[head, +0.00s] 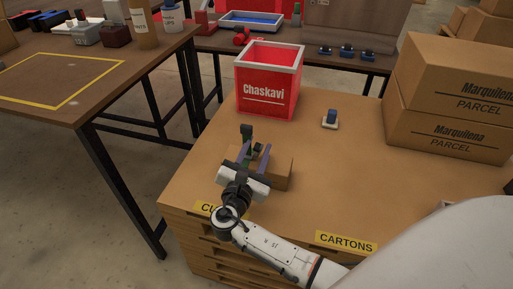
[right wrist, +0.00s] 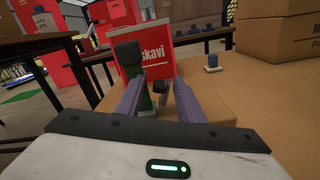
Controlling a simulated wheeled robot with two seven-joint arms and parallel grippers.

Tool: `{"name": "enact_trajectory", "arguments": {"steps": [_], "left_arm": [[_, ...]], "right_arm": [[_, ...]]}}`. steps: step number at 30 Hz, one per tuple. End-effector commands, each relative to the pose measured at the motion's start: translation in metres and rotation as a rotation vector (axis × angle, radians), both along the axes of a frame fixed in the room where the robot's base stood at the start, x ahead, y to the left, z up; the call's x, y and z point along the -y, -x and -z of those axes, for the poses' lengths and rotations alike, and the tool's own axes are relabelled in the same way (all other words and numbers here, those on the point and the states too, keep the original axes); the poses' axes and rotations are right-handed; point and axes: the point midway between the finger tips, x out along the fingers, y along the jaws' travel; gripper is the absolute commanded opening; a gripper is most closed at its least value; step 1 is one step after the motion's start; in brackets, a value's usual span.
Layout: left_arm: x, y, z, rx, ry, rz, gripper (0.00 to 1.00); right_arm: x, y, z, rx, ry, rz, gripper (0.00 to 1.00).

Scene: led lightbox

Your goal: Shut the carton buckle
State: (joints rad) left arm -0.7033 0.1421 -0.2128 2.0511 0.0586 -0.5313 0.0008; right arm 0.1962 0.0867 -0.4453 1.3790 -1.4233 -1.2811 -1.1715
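A small brown carton (head: 278,172) sits on the near left part of the wooden table, partly hidden by my right gripper (head: 256,153). A dark green, upright buckle part (head: 246,132) rises at the carton's far left side. In the right wrist view this green part (right wrist: 128,62) stands by the tip of the left finger, and a smaller dark piece (right wrist: 162,88) shows between the fingers. My right gripper (right wrist: 158,92) is over the carton with its two purple-grey fingers apart. I cannot tell whether a finger touches the buckle. My left gripper is not in view.
A red Chaskavi box (head: 268,85) stands behind the carton. A small blue-topped item (head: 330,118) lies to the right. Stacked Marquitena parcels (head: 450,95) fill the right rear. The table between is clear. A second table (head: 100,85) stands left across a gap.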

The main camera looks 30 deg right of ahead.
Motion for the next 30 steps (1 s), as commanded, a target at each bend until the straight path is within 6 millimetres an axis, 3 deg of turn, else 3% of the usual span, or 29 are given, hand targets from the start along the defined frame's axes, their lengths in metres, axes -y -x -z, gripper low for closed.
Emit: {"name": "enact_trajectory", "arguments": {"steps": [2, 8, 20, 30], "left_arm": [[0.0001, 0.0002, 0.0001, -0.001, 0.000, 0.000, 0.31], [-0.0001, 0.0003, 0.0000, 0.000, 0.000, 0.000, 0.31], [-0.0001, 0.0001, 0.0017, 0.001, 0.000, 0.000, 0.31], [0.0003, -0.0012, 0.0074, 0.006, 0.004, 0.000, 0.31]], "right_arm": [[-0.0001, 0.0001, -0.0001, 0.000, 0.000, 0.000, 0.34], [-0.0004, 0.0001, -0.0001, 0.001, -0.001, 0.000, 0.01], [0.0011, 0.0022, 0.0006, 0.053, -0.045, -0.001, 0.00], [0.0077, 0.0095, 0.0036, 0.237, -0.200, 0.000, 0.00]]}}
